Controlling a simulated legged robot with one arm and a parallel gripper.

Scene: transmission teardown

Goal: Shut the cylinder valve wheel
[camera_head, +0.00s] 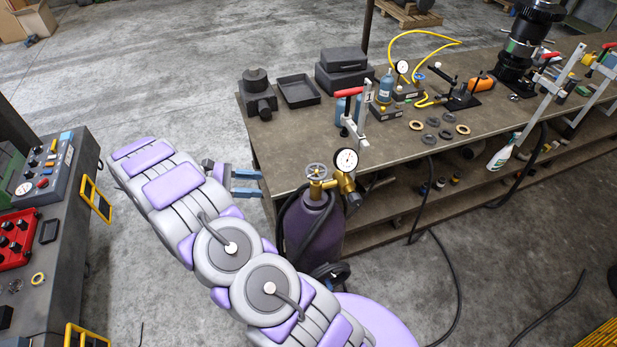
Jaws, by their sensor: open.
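The valve wheel (316,170) is a small grey spoked handwheel on top of the brass valve of a purple gas cylinder (312,232). A round white-faced gauge (346,160) sits on the brass fitting to its right. The cylinder stands upright at the near left corner of the workbench. My gripper (262,183) is open and empty, to the left of the valve wheel and apart from it, with its blue fingers pointing right. My purple and grey arm hides part of the floor left of the cylinder.
The workbench (287,148) holds grey boxes, a black tray (298,91), several rings, gauges and a yellow hose. A red-handled clamp (349,93) stands at its edge close behind the valve. A control cart (66,200) stands at left. Black hose lies on the floor at right.

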